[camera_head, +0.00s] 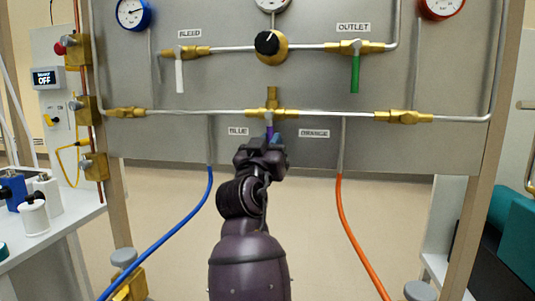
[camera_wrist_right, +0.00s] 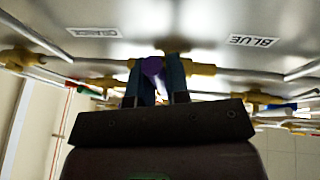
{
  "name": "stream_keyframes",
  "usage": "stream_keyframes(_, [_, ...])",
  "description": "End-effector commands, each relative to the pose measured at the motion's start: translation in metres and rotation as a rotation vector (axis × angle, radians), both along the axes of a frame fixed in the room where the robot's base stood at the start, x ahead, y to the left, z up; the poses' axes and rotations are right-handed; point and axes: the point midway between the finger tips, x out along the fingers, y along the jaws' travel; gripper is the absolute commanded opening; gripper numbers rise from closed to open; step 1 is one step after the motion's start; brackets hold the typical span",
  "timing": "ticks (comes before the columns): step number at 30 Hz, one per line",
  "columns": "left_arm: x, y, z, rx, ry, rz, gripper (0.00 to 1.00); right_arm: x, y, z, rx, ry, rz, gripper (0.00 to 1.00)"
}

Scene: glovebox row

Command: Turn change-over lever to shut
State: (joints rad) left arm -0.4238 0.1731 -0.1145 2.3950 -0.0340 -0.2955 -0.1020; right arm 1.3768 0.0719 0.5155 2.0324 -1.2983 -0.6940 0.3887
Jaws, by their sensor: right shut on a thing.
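The change-over valve (camera_head: 271,104) is a brass tee in the middle of the lower pipe, between the BLUE and ORANGE labels. Its purple lever (camera_head: 269,131) points down from the brass body, mostly hidden by my gripper. My right gripper (camera_head: 272,138) is shut on the lever from below. In the right wrist view, the purple lever (camera_wrist_right: 153,67) sits between the two blue-grey fingers (camera_wrist_right: 158,84), right under the brass valve body (camera_wrist_right: 175,66). My left gripper is in neither view.
A blue hose (camera_head: 188,217) and an orange hose (camera_head: 355,229) hang on either side of my right arm. Above are a BLEED valve with a white handle (camera_head: 180,77), an OUTLET valve with a green handle (camera_head: 355,74) and a black knob (camera_head: 267,43). Side benches stand left and right.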

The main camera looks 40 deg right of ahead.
Motion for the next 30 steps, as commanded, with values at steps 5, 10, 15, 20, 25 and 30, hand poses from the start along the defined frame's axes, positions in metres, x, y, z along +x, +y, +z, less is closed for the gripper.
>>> stream_keyframes(5, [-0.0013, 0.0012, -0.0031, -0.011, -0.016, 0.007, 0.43, 0.0017, 0.0002, -0.0044, 0.035, -0.034, -0.001, 0.0])
stream_keyframes(10, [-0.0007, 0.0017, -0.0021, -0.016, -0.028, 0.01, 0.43, 0.0012, 0.0002, -0.0024, 0.048, -0.052, -0.001, 0.0])
stream_keyframes(15, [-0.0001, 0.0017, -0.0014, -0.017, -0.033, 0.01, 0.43, 0.0008, 0.0002, -0.0008, 0.051, -0.057, -0.001, 0.0])
stream_keyframes(20, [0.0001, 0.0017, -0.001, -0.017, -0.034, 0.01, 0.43, 0.0007, 0.0003, -0.0003, 0.051, -0.058, 0.0, 0.0])
stream_keyframes(25, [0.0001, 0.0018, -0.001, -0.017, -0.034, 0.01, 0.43, 0.0007, 0.0003, 0.0, 0.051, -0.058, 0.0, 0.3])
stream_keyframes(30, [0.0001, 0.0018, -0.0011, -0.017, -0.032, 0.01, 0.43, 0.0006, 0.0003, 0.0002, 0.05, -0.058, 0.0, 0.4])
